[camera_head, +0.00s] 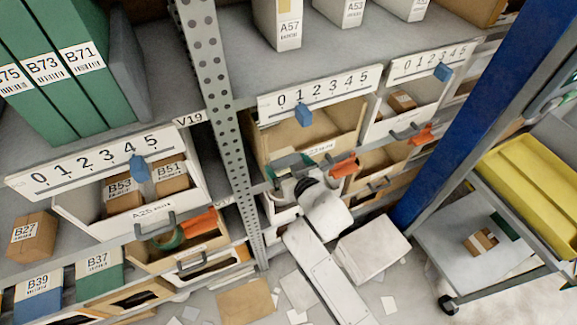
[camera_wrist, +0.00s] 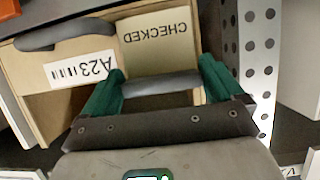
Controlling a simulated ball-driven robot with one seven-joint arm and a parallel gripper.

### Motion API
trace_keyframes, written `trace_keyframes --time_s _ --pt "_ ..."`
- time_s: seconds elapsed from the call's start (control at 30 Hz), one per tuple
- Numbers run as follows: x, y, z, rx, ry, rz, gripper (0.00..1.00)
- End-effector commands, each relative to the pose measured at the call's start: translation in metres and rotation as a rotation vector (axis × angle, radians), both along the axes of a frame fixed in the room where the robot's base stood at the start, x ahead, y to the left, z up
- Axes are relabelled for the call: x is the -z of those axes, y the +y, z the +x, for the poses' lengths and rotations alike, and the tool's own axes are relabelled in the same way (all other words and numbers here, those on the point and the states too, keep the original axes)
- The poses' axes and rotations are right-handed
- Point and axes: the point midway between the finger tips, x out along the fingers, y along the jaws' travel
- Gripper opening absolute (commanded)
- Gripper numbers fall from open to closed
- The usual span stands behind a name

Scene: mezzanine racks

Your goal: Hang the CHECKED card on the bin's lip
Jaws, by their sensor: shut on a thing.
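The CHECKED card (camera_wrist: 158,38) is a beige plate, its word upside down in the wrist view. It sits between the green fingertips of my gripper (camera_wrist: 160,78), which is shut on it. A grey rounded bar (camera_wrist: 160,86) spans the fingers at the card's near edge. Behind and to the left is the wooden bin (camera_wrist: 30,88) with its white A23 label and a dark handle. The card overlaps the bin's front; I cannot tell if they touch. In the head view my gripper (camera_head: 290,168) is at the front of the open bin (camera_head: 352,115), hiding the card.
A perforated post (camera_head: 215,90) stands close left of my gripper, and a blue post (camera_head: 430,120) stands to the right. Orange clips (camera_head: 343,165) project from nearby bins. A cart with a yellow tray (camera_head: 530,190) is at the right. Papers litter the floor.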

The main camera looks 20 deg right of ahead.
Motion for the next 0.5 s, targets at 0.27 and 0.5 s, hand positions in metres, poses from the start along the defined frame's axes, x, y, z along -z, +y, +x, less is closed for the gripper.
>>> trace_keyframes --time_s 0.27,0.5 --pt "0.0045 0.0001 0.0000 0.000 0.000 0.000 0.65" --pt "0.0043 0.0001 -0.0001 0.000 0.000 0.000 0.99"
